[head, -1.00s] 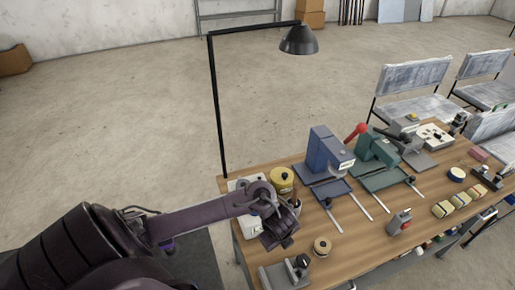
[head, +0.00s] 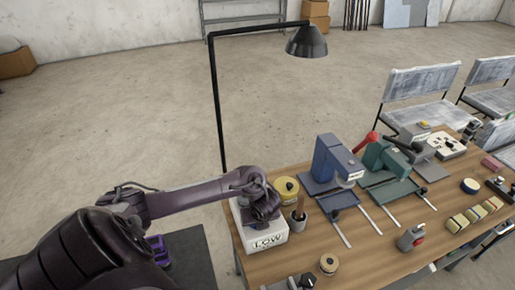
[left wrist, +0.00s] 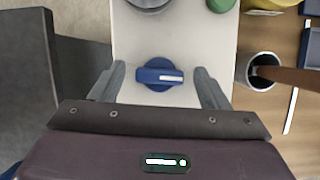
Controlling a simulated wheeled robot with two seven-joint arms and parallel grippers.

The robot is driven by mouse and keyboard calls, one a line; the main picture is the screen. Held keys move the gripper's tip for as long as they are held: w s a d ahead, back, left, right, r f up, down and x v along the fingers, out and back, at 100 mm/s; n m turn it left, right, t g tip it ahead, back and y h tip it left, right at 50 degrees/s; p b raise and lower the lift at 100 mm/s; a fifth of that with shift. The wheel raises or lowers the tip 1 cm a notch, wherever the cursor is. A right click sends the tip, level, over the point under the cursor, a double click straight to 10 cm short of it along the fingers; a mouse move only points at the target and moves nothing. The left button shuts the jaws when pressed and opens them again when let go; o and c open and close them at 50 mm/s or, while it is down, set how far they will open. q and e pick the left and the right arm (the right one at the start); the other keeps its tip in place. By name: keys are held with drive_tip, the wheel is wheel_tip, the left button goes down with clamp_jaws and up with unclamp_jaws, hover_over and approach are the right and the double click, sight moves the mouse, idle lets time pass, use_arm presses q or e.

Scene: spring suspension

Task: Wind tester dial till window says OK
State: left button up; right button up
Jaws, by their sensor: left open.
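The tester is a white box (head: 268,244) at the table's near left corner, and its front window (head: 268,241) reads LOW. In the left wrist view, a blue dial (left wrist: 150,75) with a white pointer bar sits on the box's pale top (left wrist: 135,45). The bar points right. My left gripper (left wrist: 160,82) is open, with one finger on each side of the dial and a gap to it on both sides. My right gripper is not in view.
A blue press (head: 335,165) and a green press (head: 388,165) stand farther right. A small spool (head: 328,263) lies near the front edge.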

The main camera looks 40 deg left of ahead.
use_arm(q)
drive_tip(key=shift+s+d, duration=0.1)
drive_tip(key=c, duration=1)
drive_tip(key=shift+f+m+b, duration=0.2)
drive_tip(key=shift+m+b, duration=0.3)
drive_tip(key=shift+b, duration=0.35)
drive_tip(key=m+h+b, duration=0.1)
drive_tip(key=m+b, duration=0.1)
drive_tip(key=b, duration=0.1)
drive_tip(key=m+t+h+b, duration=0.1)
drive_tip(key=m+b, duration=0.2)
drive_tip(key=b, duration=0.1)
drive_tip(key=m+t+h+b, duration=0.1)
drive_tip(key=m+b, duration=0.2)
drive_tip(key=b, duration=0.1)
drive_tip(key=shift+a+f, duration=0.1)
drive_tip(key=shift+a, duration=0.15)
drive_tip(key=m+b, duration=0.1)
drive_tip(key=m+h+b, duration=0.1)
drive_tip(key=b, duration=0.1)
drive_tip(key=shift+r+m, duration=0.25)
drive_tip(key=shift+m, duration=0.15)
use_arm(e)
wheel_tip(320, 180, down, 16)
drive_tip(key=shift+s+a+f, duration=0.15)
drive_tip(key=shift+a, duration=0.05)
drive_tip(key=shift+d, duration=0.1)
